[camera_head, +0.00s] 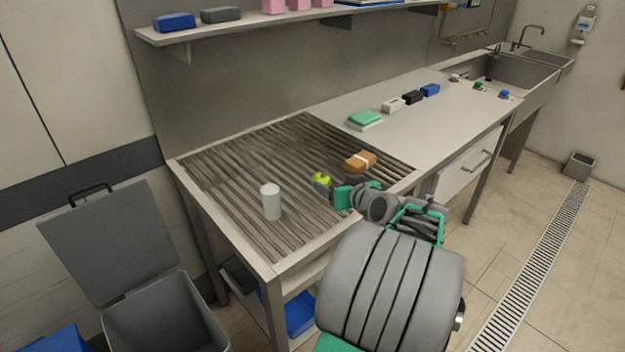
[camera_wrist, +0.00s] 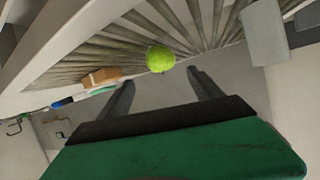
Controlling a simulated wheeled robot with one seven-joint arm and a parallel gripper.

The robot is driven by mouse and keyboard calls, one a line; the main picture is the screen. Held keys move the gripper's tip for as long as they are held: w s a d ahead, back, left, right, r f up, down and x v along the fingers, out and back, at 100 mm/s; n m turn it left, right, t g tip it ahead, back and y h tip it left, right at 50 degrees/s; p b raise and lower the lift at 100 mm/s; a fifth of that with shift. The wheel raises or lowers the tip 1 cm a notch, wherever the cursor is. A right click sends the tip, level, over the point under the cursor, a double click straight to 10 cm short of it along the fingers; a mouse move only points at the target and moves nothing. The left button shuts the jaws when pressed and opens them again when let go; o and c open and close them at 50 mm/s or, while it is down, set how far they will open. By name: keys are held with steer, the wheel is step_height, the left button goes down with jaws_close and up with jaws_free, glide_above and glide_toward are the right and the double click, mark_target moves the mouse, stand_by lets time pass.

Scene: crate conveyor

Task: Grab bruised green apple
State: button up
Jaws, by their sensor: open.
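A green apple (camera_head: 321,179) sits on the slatted roller top (camera_head: 225,160) of the table. It also shows in the wrist view (camera_wrist: 160,58), just beyond and between my fingertips. No bruise can be made out at this size. My gripper (camera_head: 325,190) is at the apple's near right side in the head view. In the wrist view my gripper (camera_wrist: 157,78) has its two dark fingers apart with nothing between them. Part of the apple's lower right is close to or hidden by the gripper in the head view.
A white cylinder (camera_head: 271,202) stands left of the apple on the rollers. A brown box with a pale band (camera_head: 361,161) lies to the right behind it. A green and white block (camera_head: 365,119) is on the counter. An open grey bin (camera_head: 165,315) stands at the lower left.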

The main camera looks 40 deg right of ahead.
mark_target(325, 181)
steer(key=x, duration=0.5)
steer(key=p+x, duration=0.1)
steer(key=x, duration=0.1)
steer(key=shift+w+a+f, duration=0.15)
steer(key=shift+a+f, duration=0.1)
steer(key=shift+f, duration=0.15)
steer(key=shift+c, duration=0.5)
steer(key=c, duration=1.4)
